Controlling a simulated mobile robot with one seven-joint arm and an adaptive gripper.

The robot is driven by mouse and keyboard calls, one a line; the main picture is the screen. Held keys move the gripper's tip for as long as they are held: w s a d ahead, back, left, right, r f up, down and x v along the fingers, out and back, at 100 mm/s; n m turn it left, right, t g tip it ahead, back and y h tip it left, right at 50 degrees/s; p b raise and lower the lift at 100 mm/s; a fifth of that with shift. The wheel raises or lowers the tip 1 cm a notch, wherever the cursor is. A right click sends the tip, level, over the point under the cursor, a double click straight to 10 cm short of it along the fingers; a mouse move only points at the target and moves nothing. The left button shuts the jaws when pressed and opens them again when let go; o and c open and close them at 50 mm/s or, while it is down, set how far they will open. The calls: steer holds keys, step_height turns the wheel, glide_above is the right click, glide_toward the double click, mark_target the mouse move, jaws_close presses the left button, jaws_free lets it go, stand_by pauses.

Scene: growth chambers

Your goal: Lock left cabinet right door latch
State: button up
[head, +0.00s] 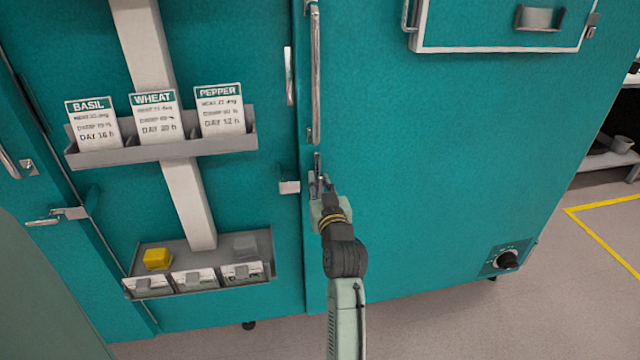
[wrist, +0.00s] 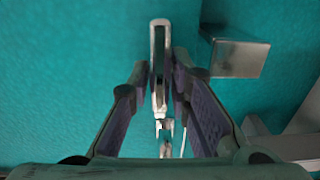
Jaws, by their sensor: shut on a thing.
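The teal cabinet door (head: 420,200) on the right fills the middle of the head view, with a long metal handle (head: 315,75) along its left edge. Below that handle is a metal latch lever (head: 317,163). My gripper (head: 320,185) is at the latch, its fingers on either side of the lever. In the wrist view, my gripper (wrist: 160,95) is shut on the latch lever (wrist: 159,50), which lies lengthwise between the finger pads. A metal catch bracket (head: 289,187) sits beside the lever on the neighbouring panel, apart from it. The bracket also shows in the wrist view (wrist: 238,55).
A grey card holder (head: 160,151) with labelled cards and a lower tray (head: 205,247) with a yellow block (head: 157,259) are on the panel at left. Another latch (head: 55,215) is farther left. A dial (head: 507,260) is at lower right. Floor is clear at right.

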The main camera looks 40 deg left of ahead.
jaws_close()
